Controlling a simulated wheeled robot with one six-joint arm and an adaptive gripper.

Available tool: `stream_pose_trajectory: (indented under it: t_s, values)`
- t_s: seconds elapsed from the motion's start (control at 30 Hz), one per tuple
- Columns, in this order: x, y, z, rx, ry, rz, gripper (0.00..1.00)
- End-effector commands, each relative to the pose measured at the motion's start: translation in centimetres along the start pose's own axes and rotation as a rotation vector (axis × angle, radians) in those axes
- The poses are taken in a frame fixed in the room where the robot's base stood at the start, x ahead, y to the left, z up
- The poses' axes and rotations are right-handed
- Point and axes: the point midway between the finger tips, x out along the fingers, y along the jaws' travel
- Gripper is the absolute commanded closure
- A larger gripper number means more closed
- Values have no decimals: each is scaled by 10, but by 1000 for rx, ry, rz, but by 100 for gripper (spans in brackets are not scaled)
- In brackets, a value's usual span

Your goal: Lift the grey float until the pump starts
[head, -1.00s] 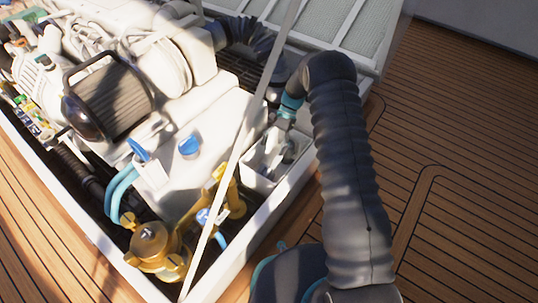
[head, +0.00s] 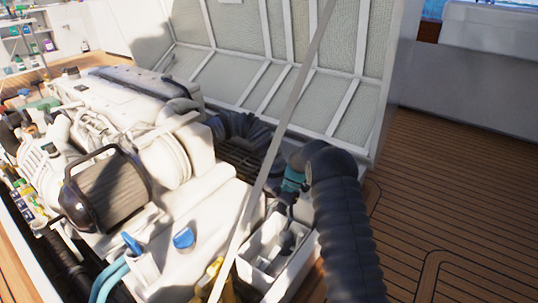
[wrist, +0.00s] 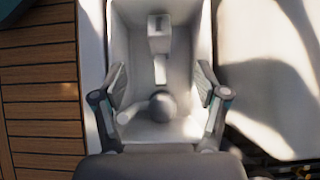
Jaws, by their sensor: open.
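In the wrist view my gripper (wrist: 162,92) is open, with one finger on each side of the float and a gap to both. In the head view the float (head: 288,243) shows as a grey knob inside the box, just below my gripper (head: 286,208), whose tips are small and partly hidden. A pale block with a slot (wrist: 159,40) stands at the box's far end in the wrist view.
A white engine (head: 120,120) with a dark filter drum (head: 108,195) fills the bay on the left. A thin grey strut (head: 262,170) crosses in front of the box. The raised hatch lid (head: 270,60) stands behind. Wooden deck (head: 450,180) lies clear on the right.

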Motion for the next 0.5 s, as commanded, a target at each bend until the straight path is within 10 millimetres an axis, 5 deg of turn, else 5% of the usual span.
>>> stream_pose_trajectory:
  t_s: [0.2,0.33,0.5]
  values:
    - [4,0,-10,-80,42,-3,27]
    - [33,24,-14,-132,49,46,27]
    - [26,47,5,-205,95,81,27]
